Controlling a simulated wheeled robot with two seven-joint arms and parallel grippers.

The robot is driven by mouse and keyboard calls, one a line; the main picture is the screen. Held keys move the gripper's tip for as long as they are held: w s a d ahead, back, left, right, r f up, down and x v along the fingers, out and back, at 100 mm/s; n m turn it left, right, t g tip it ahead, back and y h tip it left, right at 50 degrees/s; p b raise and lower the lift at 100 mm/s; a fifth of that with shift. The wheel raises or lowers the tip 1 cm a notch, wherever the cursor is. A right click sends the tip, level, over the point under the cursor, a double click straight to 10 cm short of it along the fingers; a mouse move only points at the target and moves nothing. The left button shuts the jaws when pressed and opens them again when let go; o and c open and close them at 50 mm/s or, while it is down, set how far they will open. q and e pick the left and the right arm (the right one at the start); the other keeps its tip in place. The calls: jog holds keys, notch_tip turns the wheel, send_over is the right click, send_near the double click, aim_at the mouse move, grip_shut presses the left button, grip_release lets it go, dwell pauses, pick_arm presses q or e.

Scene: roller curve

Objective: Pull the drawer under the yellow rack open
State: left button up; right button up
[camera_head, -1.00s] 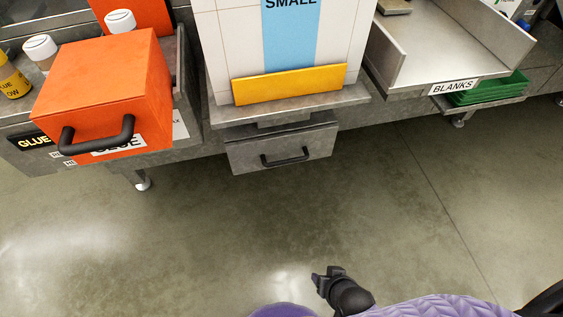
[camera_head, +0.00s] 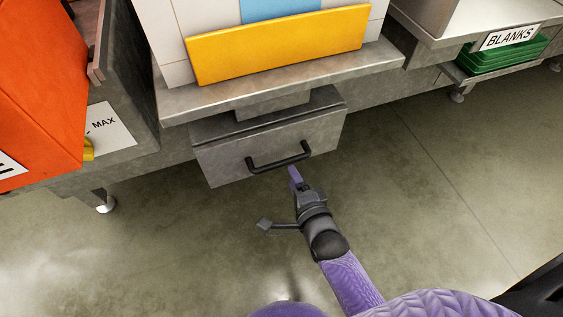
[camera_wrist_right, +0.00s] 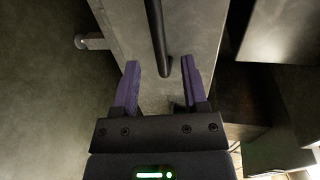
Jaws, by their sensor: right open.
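The grey metal drawer (camera_head: 222,165) hangs under the shelf that carries the yellow-fronted rack (camera_head: 280,45). Its black bar handle (camera_head: 279,160) is on the front face, and the drawer looks closed. My right gripper (camera_head: 295,174) is just in front of and below the handle's right end in the head view. In the right wrist view the purple fingers (camera_wrist_right: 160,75) are spread apart, with the black handle (camera_wrist_right: 157,35) lying ahead, roughly in line with the gap between them. No grip on the handle shows. My left gripper is out of view.
An orange box (camera_head: 35,90) stands at the left on a grey bench. The floor in front of the drawer is clear.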

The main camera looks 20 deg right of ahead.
aim_at(284, 161)
jog(key=b+x, duration=0.2)
jog(key=x, duration=0.4)
jog(key=shift+w+f+b, duration=0.2)
jog(key=shift+b, duration=0.2)
jog(key=shift+c, duration=0.3)
jog(key=c, duration=0.5)
grip_shut()
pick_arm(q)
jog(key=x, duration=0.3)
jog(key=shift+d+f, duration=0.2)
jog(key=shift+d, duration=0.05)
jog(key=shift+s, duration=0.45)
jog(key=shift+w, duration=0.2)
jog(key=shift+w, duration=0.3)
